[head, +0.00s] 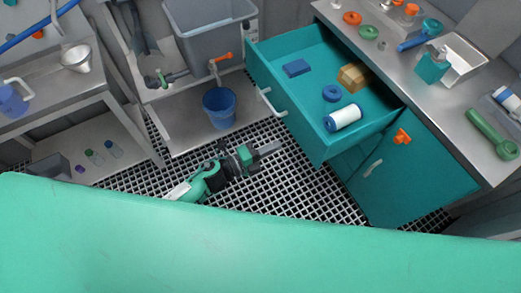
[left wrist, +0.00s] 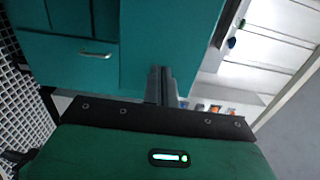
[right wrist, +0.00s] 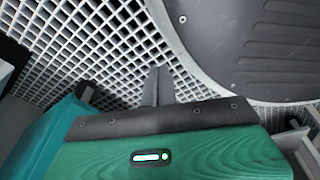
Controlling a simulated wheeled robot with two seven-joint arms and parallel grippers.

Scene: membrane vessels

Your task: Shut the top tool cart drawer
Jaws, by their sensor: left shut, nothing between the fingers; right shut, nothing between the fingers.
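The teal tool cart (head: 375,185) stands at the right in the head view. Its top drawer (head: 262,72) is pulled well out to the left, its pale handle (head: 271,103) on the front face. My left gripper (head: 276,147) is shut and empty, below and apart from that handle in the head view, over the floor grating. In the left wrist view its fingers (left wrist: 160,84) show in front of teal cart panels (left wrist: 140,40); which panel is nearest, I cannot tell. My right gripper (right wrist: 158,84) is shut and empty over grating in the right wrist view; the head view does not show it.
The drawer holds a blue block (head: 296,68), a blue ring (head: 332,93), a white roll (head: 343,118) and a tan box (head: 354,77). A steel bench (head: 165,125) with a blue bucket (head: 219,107) stands left of the drawer. The floor grating (head: 290,185) between is open.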

